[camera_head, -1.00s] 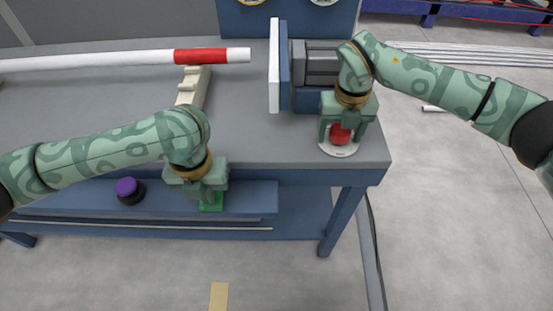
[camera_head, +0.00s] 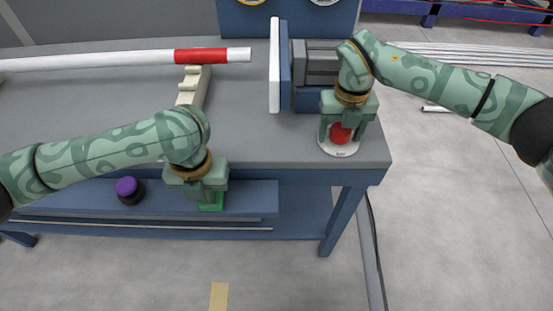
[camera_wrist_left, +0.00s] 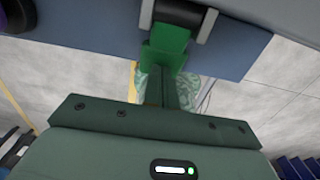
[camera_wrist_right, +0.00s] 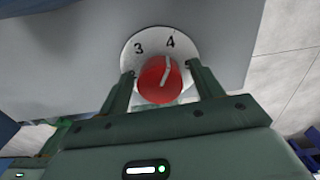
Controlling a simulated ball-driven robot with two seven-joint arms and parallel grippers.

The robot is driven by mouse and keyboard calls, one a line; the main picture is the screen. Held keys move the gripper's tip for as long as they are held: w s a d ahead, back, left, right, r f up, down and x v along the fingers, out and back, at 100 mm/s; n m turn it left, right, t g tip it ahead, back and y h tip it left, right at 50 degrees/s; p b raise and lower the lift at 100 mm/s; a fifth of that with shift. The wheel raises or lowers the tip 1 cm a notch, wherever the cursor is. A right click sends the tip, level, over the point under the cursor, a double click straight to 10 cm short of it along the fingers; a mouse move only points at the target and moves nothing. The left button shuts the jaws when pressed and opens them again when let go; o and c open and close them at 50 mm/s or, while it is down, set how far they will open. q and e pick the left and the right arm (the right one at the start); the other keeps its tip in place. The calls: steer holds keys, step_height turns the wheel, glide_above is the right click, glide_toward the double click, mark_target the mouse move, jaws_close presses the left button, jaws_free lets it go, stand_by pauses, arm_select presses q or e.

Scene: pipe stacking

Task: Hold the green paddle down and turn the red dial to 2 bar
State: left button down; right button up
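The red dial (camera_head: 340,134) sits on a round white plate (camera_head: 341,151) at the bench's right front corner. In the right wrist view the dial (camera_wrist_right: 158,82) has a pale pointer line aimed up near the 4; a 3 is printed to its left. My right gripper (camera_head: 340,130) is over the dial, one finger on each side, with narrow gaps visible, so it is open. The green paddle (camera_head: 211,206) juts from the bench's front edge. My left gripper (camera_wrist_left: 165,85) has its fingers together at the paddle (camera_wrist_left: 167,40); contact is hard to tell.
A purple-topped knob (camera_head: 127,188) is at the bench front, left of the paddle. A white pipe with a red band (camera_head: 200,56) lies on a cream notched rest (camera_head: 193,85). A blue and white upright fixture (camera_head: 280,65) stands behind the dial.

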steer(key=shift+w+d+r, duration=0.15)
steer(key=shift+w, duration=0.05)
